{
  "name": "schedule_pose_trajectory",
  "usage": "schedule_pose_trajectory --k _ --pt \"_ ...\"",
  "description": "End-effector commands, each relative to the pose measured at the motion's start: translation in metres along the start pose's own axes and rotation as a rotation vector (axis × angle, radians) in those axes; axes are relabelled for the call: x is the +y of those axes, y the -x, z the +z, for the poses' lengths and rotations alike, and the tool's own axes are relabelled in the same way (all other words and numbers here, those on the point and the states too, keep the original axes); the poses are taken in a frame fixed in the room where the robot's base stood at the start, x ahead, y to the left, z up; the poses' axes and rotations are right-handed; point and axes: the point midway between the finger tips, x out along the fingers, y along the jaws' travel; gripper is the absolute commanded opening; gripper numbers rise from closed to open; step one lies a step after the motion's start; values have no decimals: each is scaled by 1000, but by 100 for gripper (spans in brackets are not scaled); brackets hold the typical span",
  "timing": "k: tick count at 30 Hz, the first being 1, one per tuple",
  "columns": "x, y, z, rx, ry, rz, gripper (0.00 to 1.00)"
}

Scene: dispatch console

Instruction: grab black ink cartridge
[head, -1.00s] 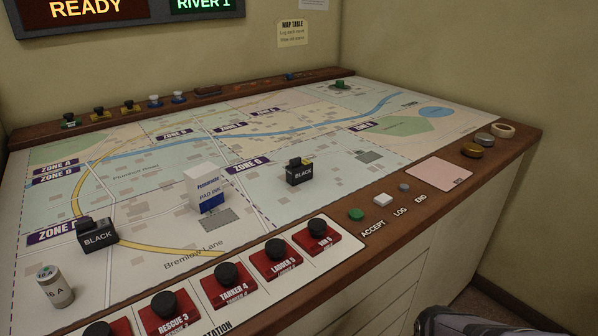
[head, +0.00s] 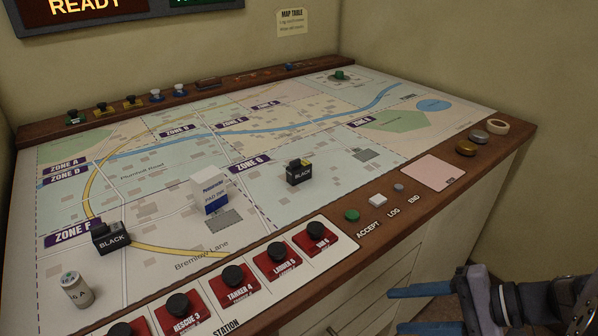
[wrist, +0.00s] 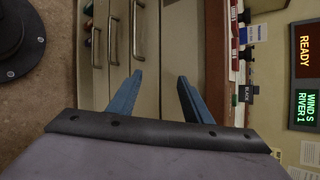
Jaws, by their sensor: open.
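Two black cartridges labelled BLACK are on the map table. One (head: 299,174) stands near the middle, right of the white ink box, with a small yellow patch on top. The other (head: 111,239) stands at the left below the ZONE F label. A black BLACK-labelled block also shows at the right in the wrist view (wrist: 247,95). My gripper (head: 397,310) is at the lower right, beyond the table's front edge and apart from both cartridges. Its blue fingers are spread and empty, and they also show in the wrist view (wrist: 160,77).
The white pad ink box (head: 210,190) stands between the cartridges. A white cylinder (head: 77,290) is at the near left. Red station blocks with black knobs (head: 238,283) line the front. Buttons (head: 377,200) and a pink pad (head: 440,172) edge the right. Drawers (wrist: 118,40) face my fingers.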

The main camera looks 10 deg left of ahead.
Motion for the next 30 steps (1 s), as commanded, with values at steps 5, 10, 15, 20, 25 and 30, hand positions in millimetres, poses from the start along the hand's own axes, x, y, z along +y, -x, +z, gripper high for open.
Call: schedule_pose_trajectory --k 5,10,15,20,25,30 --pt "-60 17 0 -7 -56 -190 45" --pt "-121 23 6 -54 -132 -350 45" --pt "-199 22 11 -127 -257 -513 45" --pt "-283 -12 -2 -169 -504 -636 45" --pt "-341 -58 -12 -198 -812 -720 45" --pt "-367 -96 -14 -218 -1059 -757 45"
